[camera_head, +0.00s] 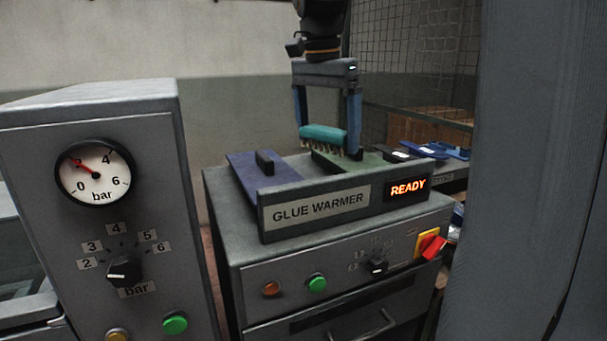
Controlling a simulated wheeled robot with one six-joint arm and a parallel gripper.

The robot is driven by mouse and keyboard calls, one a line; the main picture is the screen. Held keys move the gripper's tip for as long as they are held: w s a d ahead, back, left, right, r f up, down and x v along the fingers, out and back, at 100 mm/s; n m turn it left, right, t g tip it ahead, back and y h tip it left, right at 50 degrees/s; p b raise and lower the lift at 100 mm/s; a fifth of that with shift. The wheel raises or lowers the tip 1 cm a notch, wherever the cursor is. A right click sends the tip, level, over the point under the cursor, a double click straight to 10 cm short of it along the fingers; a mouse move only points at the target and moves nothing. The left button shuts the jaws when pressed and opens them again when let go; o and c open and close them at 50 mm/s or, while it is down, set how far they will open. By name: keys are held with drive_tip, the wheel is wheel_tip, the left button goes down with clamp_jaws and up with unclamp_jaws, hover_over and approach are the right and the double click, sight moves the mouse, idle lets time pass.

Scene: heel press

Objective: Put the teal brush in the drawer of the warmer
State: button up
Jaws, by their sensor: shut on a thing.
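The teal brush (323,134) has a teal back with bristles pointing down. My gripper (328,138) is shut on it, with its blue fingers at the two ends of the brush. It holds the brush above the top of the grey warmer (225,215), behind the GLUE WARMER panel (316,208). The warmer's lit display (408,188) reads READY. The drawer (420,310) is low on the warmer's front, with a bar handle, and is cut off by the bottom edge. Its inside does not show, and I cannot tell for sure whether it is shut.
A blue lid (245,172) with a dark handle and a green surface (365,163) lie on the warmer's top. A grey gauge cabinet (150,220) stands left. A large grey upright (535,170) blocks the right side.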

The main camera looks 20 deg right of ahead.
wheel_tip(320, 180, down, 10)
drive_tip(key=shift+s+p, duration=0.15)
drive_tip(key=shift+p, duration=1)
drive_tip(key=shift+f, duration=0.15)
drive_tip(key=o, duration=0.9)
